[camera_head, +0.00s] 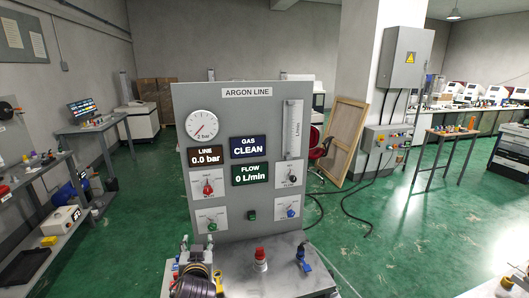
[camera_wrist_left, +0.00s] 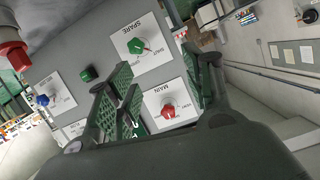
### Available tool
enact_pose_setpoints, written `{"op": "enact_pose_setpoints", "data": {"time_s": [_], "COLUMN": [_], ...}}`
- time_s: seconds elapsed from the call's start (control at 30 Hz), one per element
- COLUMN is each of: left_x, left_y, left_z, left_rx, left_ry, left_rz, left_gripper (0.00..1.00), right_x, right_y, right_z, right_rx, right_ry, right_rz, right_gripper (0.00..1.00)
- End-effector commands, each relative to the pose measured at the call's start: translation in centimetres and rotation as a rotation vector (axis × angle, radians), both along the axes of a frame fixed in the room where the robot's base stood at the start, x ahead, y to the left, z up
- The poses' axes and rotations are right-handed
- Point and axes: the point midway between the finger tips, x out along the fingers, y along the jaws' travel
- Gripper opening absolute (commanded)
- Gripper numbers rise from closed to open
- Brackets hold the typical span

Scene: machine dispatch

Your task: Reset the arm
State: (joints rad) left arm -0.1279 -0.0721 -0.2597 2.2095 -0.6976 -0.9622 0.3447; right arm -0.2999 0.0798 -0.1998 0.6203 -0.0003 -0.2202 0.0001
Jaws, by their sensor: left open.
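My left gripper (camera_wrist_left: 158,68) is open and empty in the left wrist view, its green-padded fingers spread in front of the grey argon panel (camera_head: 240,105). Between and beyond the fingers show the red MAIN knob (camera_wrist_left: 169,112) and the green SPARE knob (camera_wrist_left: 136,46), seen upside down. In the head view the red knob (camera_head: 208,187) and green knob (camera_head: 212,226) are on the panel's left side. There I cannot clearly separate the left gripper from the dark ribbed shapes at the bottom. My right gripper is in neither view.
The panel displays (camera_head: 249,147) read CLEAN, 0.0 bar and 0 L/min. A red-topped fitting (camera_head: 260,254) and a blue fitting (camera_head: 304,257) stand on the metal bench (camera_head: 290,282). A shelf (camera_head: 60,225) stands at the left.

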Motion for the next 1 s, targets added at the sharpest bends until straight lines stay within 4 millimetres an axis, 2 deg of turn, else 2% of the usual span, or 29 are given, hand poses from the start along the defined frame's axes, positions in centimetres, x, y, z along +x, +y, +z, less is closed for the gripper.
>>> {"op": "enact_pose_setpoints", "data": {"time_s": [0.03, 0.2, 0.5, 0.7, 1.0], "left_x": [-1.2, -5.4, -14.1, -18.7, -23.1], "left_y": [0.6, 1.6, 2.0, 1.7, 1.3], "left_z": [-1.8, -7.0, -14.0, -16.2, -17.7], "left_rx": [-0.01, -0.047, -0.105, -0.13, -0.149], "left_ry": [0.057, 0.249, 0.581, 0.733, 0.869], "left_rz": [-0.001, -0.022, -0.111, -0.175, -0.244], "left_gripper": [0.51, 0.51, 0.51, 0.51, 0.51], "right_x": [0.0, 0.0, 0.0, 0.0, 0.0], "right_y": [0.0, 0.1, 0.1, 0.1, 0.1], "right_z": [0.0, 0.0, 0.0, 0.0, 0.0], "right_rx": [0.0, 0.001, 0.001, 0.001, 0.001], "right_ry": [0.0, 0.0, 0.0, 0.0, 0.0], "right_rz": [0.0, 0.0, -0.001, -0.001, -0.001], "right_gripper": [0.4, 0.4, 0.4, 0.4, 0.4]}}
